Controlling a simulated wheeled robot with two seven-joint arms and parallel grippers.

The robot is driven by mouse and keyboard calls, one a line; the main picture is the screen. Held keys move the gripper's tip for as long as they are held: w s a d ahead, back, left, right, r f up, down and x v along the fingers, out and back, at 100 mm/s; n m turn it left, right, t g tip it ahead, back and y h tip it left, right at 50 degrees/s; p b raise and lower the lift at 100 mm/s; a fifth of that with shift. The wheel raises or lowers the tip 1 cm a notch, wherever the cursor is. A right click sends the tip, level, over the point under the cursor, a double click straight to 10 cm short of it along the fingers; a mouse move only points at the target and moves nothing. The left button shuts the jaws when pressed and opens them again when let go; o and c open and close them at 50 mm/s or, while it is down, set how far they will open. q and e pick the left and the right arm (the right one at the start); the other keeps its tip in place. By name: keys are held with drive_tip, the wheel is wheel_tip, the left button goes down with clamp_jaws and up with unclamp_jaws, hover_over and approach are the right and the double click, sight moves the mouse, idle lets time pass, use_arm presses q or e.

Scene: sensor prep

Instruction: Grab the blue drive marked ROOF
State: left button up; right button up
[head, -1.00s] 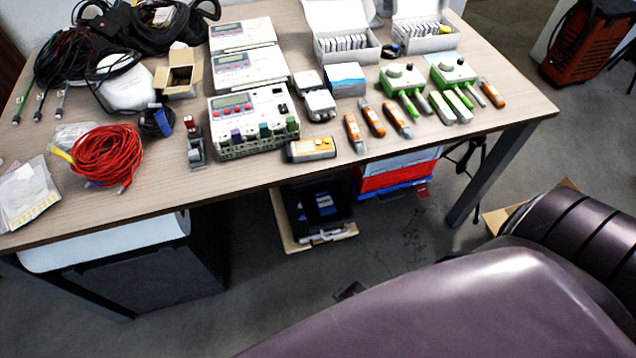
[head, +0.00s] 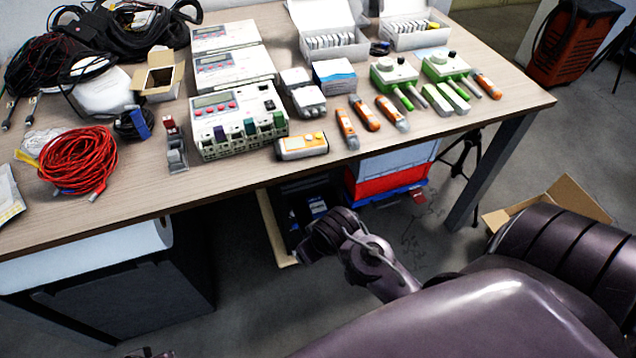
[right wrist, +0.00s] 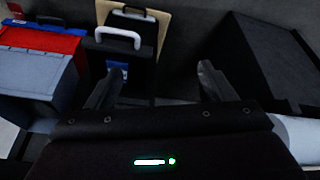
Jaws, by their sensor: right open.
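A white device (head: 215,125) with a display and red buttons stands on the table, with several coloured drives in its front edge. A grey holder (head: 177,158) with a red piece stands left of the device. My right gripper is open and empty in the right wrist view (right wrist: 157,88), below the table's front edge and apart from the drives. My right arm shows in the head view under the table edge.
The table (head: 120,200) has a bare strip along its front edge. A red cable coil (head: 77,160) lies left. An orange-and-white meter (head: 301,146) lies right of the device. Below are a red and grey crate (head: 385,178), a black case (right wrist: 120,55) and a dark cabinet (right wrist: 258,65).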

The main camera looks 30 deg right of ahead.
drive_tip(key=w+d+f+m+t, duration=0.1)
drive_tip(key=w+d+f+m, duration=0.1)
drive_tip(key=w+d, duration=0.25)
use_arm(q)
drive_tip(key=s+f+g, duration=0.1)
drive_tip(key=s+f, duration=0.2)
drive_tip(key=f, duration=0.7)
drive_tip(key=s+f, duration=0.3)
drive_tip(key=f, duration=0.6)
use_arm(e)
drive_tip(key=m+t+h, duration=0.1)
drive_tip(key=m, duration=0.1)
approach(319, 208)
drive_tip(key=shift+a+f, duration=0.1)
drive_tip(key=shift+f, duration=0.2)
drive_tip(key=shift+b+x, duration=0.55)
drive_tip(key=shift+x, duration=0.4)
drive_tip(key=b+x, duration=0.2)
drive_tip(key=x, duration=0.3)
drive_tip(key=shift+w, duration=0.2)
drive_tip(key=shift+w+f, duration=0.15)
drive_tip(key=shift+f, duration=0.1)
drive_tip(key=c, duration=1.1)
use_arm(q)
wheel_tip(319, 208, up, 7)
drive_tip(key=w+d, duration=0.1)
drive_tip(key=d, duration=0.1)
drive_tip(key=shift+r+m+g, duration=0.2)
drive_tip(key=shift+m+g, duration=0.2)
